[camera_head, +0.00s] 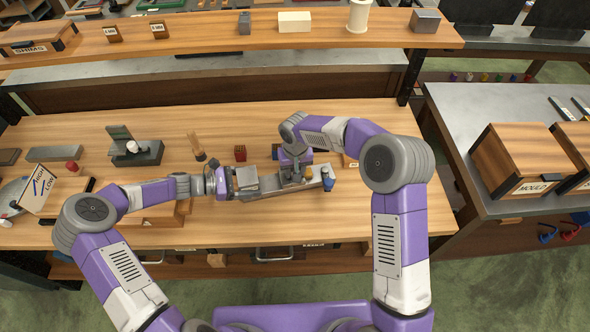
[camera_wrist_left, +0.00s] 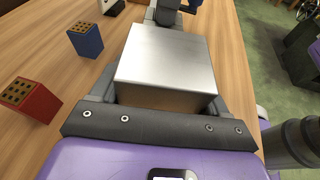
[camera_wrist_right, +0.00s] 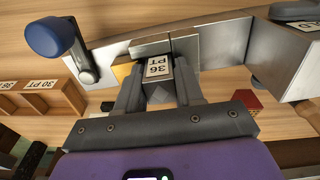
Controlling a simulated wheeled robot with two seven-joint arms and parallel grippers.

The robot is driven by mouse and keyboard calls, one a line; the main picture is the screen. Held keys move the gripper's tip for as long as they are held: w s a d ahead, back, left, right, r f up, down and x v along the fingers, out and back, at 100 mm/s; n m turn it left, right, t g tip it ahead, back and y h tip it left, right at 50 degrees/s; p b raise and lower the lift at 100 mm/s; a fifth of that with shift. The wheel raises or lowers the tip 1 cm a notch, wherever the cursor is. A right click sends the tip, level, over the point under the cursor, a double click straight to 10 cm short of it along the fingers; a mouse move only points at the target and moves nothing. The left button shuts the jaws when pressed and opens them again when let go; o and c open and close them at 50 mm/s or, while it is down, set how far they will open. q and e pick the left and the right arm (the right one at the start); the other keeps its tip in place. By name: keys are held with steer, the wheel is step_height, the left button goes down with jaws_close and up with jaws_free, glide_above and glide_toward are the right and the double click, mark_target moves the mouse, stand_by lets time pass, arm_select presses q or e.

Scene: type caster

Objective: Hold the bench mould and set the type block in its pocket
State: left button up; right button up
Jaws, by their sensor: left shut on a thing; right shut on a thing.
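The bench mould (camera_head: 265,194) is a long grey metal bar on the workbench, with a big steel block at its left end and a blue knob at its right. My left gripper (camera_head: 233,182) is shut on that steel block, which fills the left wrist view (camera_wrist_left: 165,62). My right gripper (camera_wrist_right: 158,92) is shut on a small grey type block (camera_wrist_right: 158,68) labelled 36 PT. It holds the block against or close beside the mould's steel jaws and a brass piece. I cannot tell whether the block is seated; its lower part and the pocket are hidden.
A red holed block (camera_head: 240,153) stands behind the mould; a blue one (camera_wrist_left: 85,38) shows in the left wrist view. A wooden rack (camera_wrist_right: 40,98) labelled 30 PT lies nearby. A dark metal stand (camera_head: 138,152) is at left.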

steer(key=shift+s+d+f, duration=0.15)
steer(key=shift+f, duration=0.45)
steer(key=shift+s+d+f, duration=0.15)
steer(key=shift+f, duration=0.4)
steer(key=o, duration=1.1)
steer(key=shift+c, duration=0.2)
step_height(320, 180, up, 14)
steer(key=shift+s+d+r, duration=0.15)
steer(key=shift+s, duration=0.1)
steer(key=shift+c, duration=0.4)
